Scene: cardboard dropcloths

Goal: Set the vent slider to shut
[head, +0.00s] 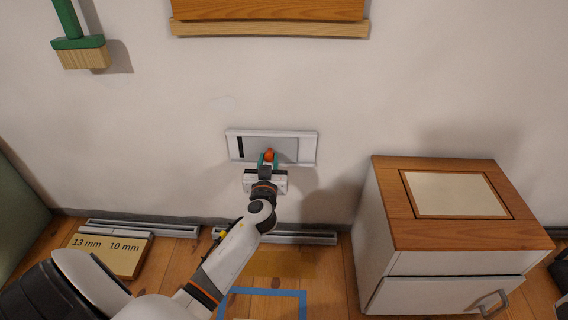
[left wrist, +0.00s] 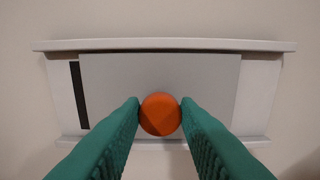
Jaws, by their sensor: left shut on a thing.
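The vent (head: 232,150) is a white framed panel low on the wall, and its frame fills much of the left wrist view (left wrist: 262,95). A grey slider plate (head: 286,148) covers most of it, also seen in the left wrist view (left wrist: 160,75). A narrow dark opening (left wrist: 80,95) shows left of the plate. An orange round knob (left wrist: 160,114) sits on the plate. My left gripper (head: 268,158) is shut on the knob, with a green finger touching each side. My right gripper is not in view.
A white cabinet with a wooden top (head: 440,235) stands to the right. A box marked 13 mm and 10 mm (head: 110,255) lies on the floor at left. A green-handled brush (head: 80,45) hangs at upper left. The wall around the vent is clear.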

